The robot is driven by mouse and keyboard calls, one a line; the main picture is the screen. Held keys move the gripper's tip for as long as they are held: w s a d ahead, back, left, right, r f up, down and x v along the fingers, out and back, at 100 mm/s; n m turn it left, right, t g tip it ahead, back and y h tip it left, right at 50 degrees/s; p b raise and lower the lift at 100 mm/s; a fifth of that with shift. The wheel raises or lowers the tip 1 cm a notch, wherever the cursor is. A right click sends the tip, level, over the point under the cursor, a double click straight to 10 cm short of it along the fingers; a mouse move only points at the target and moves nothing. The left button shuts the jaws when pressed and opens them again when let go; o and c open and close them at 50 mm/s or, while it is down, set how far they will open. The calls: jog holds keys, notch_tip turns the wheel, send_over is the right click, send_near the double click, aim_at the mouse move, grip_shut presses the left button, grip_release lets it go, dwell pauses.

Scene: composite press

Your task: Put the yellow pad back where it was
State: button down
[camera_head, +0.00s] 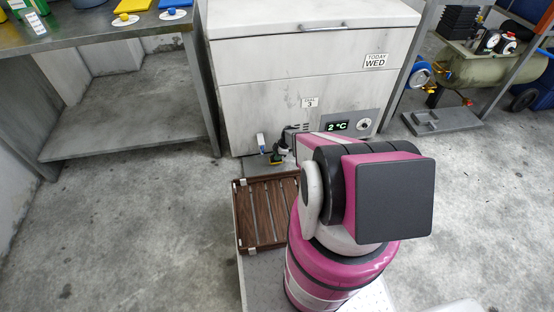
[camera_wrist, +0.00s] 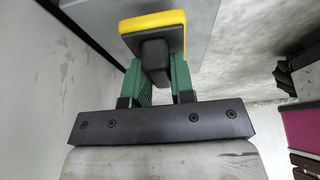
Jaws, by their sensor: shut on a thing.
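The yellow pad (camera_wrist: 160,20) has a dark block-shaped grip (camera_wrist: 155,55) on it. In the wrist view, the green fingers of my gripper (camera_wrist: 156,70) are shut on this grip from both sides. In the head view, my gripper (camera_head: 278,156) is low in front of the white chest freezer (camera_head: 270,95), and a small bit of yellow shows at its tip. My arm hides part of this area. I cannot tell whether the pad touches anything beneath it.
A brown slatted tray (camera_head: 262,213) lies close below my gripper. A metal workbench (camera_head: 100,42) at the left holds a yellow board (camera_head: 134,5) and a blue board. A compressor (camera_head: 470,65) stands on the right. Open concrete floor lies left and right.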

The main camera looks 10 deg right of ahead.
jog(key=shift+f, duration=1.25)
jog(key=shift+f, duration=0.1)
jog(key=c, duration=1)
grip_release()
jog(key=v, duration=1.2)
jog(key=s+a+r+m+h, duration=0.1)
jog(key=s+r+m, duration=0.5)
jog(key=r, duration=0.6)
jog(key=s+a+r+m+h, duration=0.2)
jog(key=s+r+m, duration=0.4)
jog(key=r, duration=0.7)
jog(key=s+a+r+m+h, duration=0.1)
jog(key=s+r+m, duration=0.5)
jog(key=s+r, duration=0.3)
jog(key=shift+s+a+r, duration=0.15)
jog(key=shift+a+r, duration=0.05)
jog(key=shift+r, duration=0.75)
jog(key=shift+s+a+r, duration=0.15)
jog(key=shift+a+r, duration=0.05)
jog(key=shift+r, duration=0.8)
